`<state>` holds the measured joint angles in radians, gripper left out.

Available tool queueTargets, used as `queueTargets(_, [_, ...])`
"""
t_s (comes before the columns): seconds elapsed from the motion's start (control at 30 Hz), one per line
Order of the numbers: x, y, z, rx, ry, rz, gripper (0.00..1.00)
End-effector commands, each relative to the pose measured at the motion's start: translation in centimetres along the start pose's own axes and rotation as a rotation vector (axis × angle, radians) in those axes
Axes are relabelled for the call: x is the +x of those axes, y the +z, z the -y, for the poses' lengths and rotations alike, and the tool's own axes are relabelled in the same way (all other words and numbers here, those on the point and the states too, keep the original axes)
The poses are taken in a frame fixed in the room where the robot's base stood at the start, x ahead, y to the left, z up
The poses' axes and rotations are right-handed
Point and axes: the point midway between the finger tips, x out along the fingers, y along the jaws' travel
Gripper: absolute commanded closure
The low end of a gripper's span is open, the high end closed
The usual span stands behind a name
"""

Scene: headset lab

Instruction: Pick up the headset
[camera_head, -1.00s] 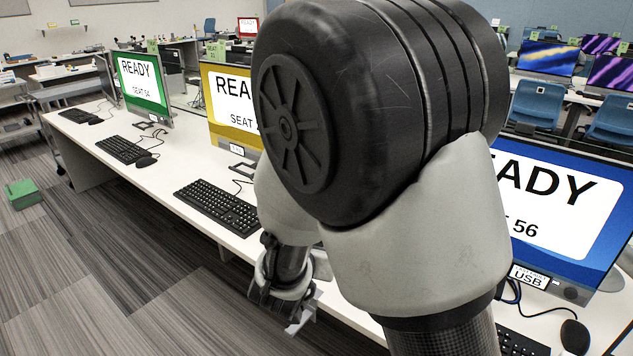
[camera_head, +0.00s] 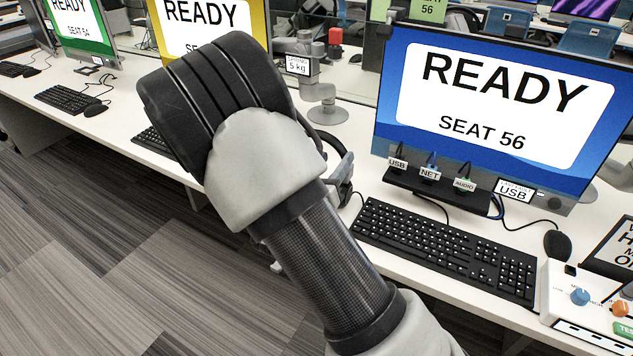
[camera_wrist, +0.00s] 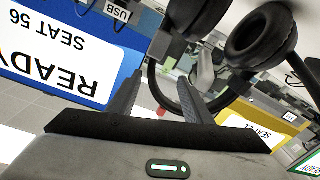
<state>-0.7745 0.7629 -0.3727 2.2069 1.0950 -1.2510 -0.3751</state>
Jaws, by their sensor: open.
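The black headset (camera_head: 338,165) shows in the head view just right of my arm, which hides part of it. In the wrist view, which is upside down, the round ear cushion of the headset (camera_wrist: 262,35) is large at the upper right. Its dark curved band runs behind my fingers. My gripper (camera_wrist: 160,74) is open, with its two fingers apart and pointing toward the headset. I cannot tell from this view whether a finger touches the band.
The blue SEAT 56 monitor (camera_head: 490,105) stands right of the headset, with a keyboard (camera_head: 445,248) and mouse (camera_head: 557,243) in front. A box with knobs (camera_head: 590,300) is at the lower right. The carpet left of the desk is clear.

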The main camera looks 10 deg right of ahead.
Motion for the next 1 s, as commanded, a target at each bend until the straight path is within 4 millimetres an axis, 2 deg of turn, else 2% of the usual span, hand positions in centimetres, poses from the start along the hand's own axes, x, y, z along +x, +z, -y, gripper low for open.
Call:
queueTargets(0.27, [1.7, 0.1, -0.1, -0.001, 0.000, 0.000, 0.54])
queueTargets(0.6, [6.2, 0.6, -0.7, 0.000, 0.001, 0.000, 0.54])
queueTargets(0.83, [6.4, 0.5, -0.6, -0.001, -0.002, 0.001, 0.54])
queueTargets(1.0, [6.4, 0.5, -0.6, 0.000, -0.002, 0.001, 0.81])
